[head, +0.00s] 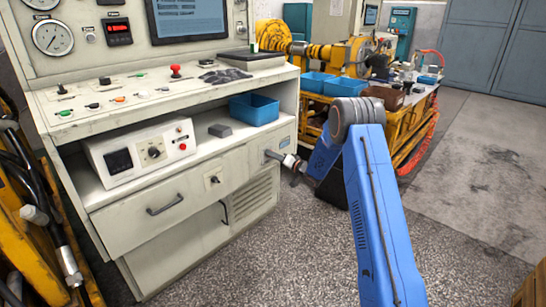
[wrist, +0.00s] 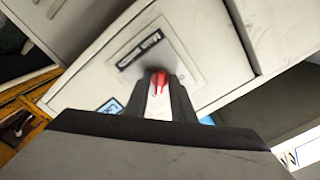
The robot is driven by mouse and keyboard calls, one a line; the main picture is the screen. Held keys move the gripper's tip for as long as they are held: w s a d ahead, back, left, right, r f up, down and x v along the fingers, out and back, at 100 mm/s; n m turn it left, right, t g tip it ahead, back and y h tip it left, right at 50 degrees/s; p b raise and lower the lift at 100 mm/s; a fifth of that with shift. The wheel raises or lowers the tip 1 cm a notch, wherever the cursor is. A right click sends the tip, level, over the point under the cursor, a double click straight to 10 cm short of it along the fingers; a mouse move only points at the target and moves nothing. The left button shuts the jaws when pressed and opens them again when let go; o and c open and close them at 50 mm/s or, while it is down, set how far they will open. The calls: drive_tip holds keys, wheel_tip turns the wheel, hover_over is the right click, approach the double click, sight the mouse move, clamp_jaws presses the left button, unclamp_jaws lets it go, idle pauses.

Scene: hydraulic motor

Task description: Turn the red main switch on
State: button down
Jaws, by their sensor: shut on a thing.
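The red main switch (wrist: 158,77) sits on a pale plate with a dark "Main Switch" label (wrist: 141,51) on the grey cabinet front, tilted in the wrist view. My gripper (wrist: 158,92) is shut on the red handle, with one dark finger on each side of it. In the head view my gripper (head: 276,156) reaches in from the right to the right end of the cabinet front, beside the drawers. The switch itself cannot be made out there. The fingers hide part of the handle, so its exact angle is hard to tell.
The control bench (head: 110,218) stands at left with dials, buttons and a screen. A blue bin (head: 254,109) and a white instrument box (head: 140,152) sit on its shelf. A yellow machine stand (head: 310,125) is behind my arm. Grey floor at right is clear.

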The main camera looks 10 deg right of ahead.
drive_tip(key=shift+f, duration=0.1)
idle(0.3)
drive_tip(key=c, duration=1.8)
unclamp_jaws()
drive_tip(key=shift+s+d, duration=0.1)
drive_tip(key=v, duration=1.7)
drive_tip(key=shift+s, duration=0.1)
